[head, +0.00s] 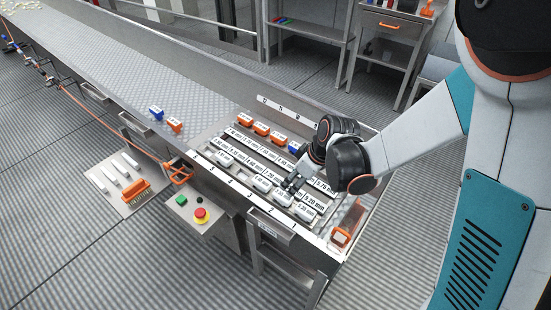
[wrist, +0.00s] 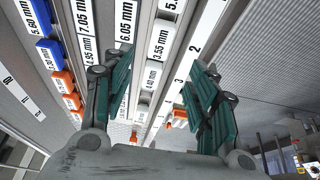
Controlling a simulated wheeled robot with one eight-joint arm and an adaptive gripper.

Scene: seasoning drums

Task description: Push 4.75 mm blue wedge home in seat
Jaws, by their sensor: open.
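A blue wedge (head: 293,147) sits at the right end of the far row of wedges in the labelled panel, beside my wrist. Another blue wedge (head: 155,113) lies on the conveyor's near side, left of the panel. In the wrist view, blue pieces show in the left row, one at the top (wrist: 40,14) and one below it (wrist: 50,52). I cannot read 4.75 mm on any of them. My gripper (head: 290,186) is low over the panel's label rows, near the front edge. In the wrist view its fingers (wrist: 158,92) are spread apart, with nothing held between them.
Orange wedges (head: 261,129) fill the far row beside the blue one. Another orange wedge (head: 174,125) lies on the conveyor. White labelled pieces (head: 262,185) stand close around the gripper. A control box with a red button (head: 201,215) stands in front.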

